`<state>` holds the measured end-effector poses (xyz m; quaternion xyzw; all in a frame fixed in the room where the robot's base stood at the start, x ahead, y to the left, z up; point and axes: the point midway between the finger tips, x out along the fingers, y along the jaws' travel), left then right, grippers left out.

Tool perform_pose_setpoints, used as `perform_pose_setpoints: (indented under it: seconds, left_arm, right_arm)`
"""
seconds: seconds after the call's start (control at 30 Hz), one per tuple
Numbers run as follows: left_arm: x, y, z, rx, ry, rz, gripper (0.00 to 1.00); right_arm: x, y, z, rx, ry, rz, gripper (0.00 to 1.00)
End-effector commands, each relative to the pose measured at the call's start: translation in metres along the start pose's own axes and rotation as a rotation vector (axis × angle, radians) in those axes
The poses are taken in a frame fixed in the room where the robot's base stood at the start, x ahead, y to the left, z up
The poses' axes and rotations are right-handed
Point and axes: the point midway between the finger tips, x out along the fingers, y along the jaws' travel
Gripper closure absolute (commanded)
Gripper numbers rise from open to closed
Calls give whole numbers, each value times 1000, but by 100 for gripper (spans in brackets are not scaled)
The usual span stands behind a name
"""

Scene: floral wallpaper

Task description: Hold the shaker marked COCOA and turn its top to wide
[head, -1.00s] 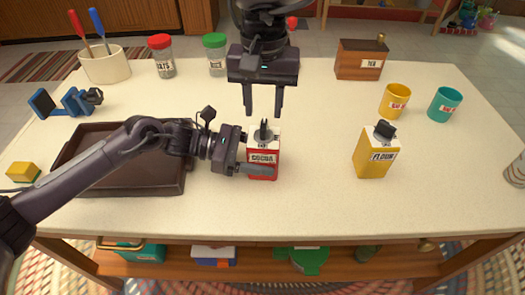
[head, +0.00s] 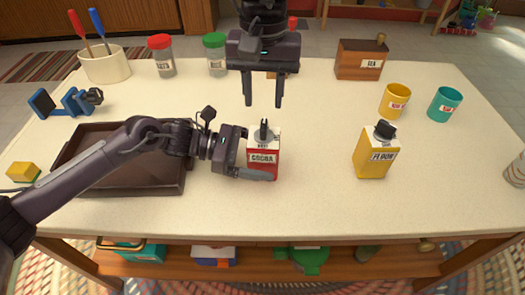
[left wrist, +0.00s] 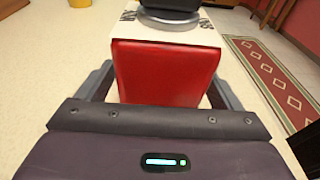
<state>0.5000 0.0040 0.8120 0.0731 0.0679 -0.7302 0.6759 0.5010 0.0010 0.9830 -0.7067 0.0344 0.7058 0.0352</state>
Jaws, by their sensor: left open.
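The COCOA shaker (head: 263,157) stands upright on the table, red below and white on top, with a dark upright knob (head: 264,130) on its top. The lettering beside the knob is too small to read. My left gripper (head: 258,160) is open around the shaker's body from the left, with one finger across its near side and the other mostly hidden. In the left wrist view the red body (left wrist: 165,72) stands between both fingers. My right gripper (head: 263,103) is open and empty, fingers down, above and beyond the shaker, apart from the knob.
A yellow FLOUR shaker (head: 374,157) stands to the right, with yellow (head: 394,98) and teal (head: 444,103) mugs beyond it. A brown tray (head: 75,183) lies under my left arm. Two jars (head: 161,60) (head: 215,58) and a wooden box (head: 359,62) stand at the back. Table between shakers is clear.

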Motion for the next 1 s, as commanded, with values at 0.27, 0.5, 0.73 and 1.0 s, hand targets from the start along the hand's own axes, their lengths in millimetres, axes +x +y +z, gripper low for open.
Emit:
perform_pose_setpoints:
  seconds: [0.27,0.5,0.73,1.0]
  left_arm:
    - [-22,1,-1,0,3,4,13]
    - [-74,1,-1,1,4,5,13]
    - [-110,1,0,1,2,2,13]
    - [-121,0,0,-1,0,0,13]
  right_arm:
    - [0,0,0,0,0,0,62]
    - [0,0,0,0,0,0,62]
    - [0,0,0,0,0,0,62]
    - [0,0,0,0,0,0,62]
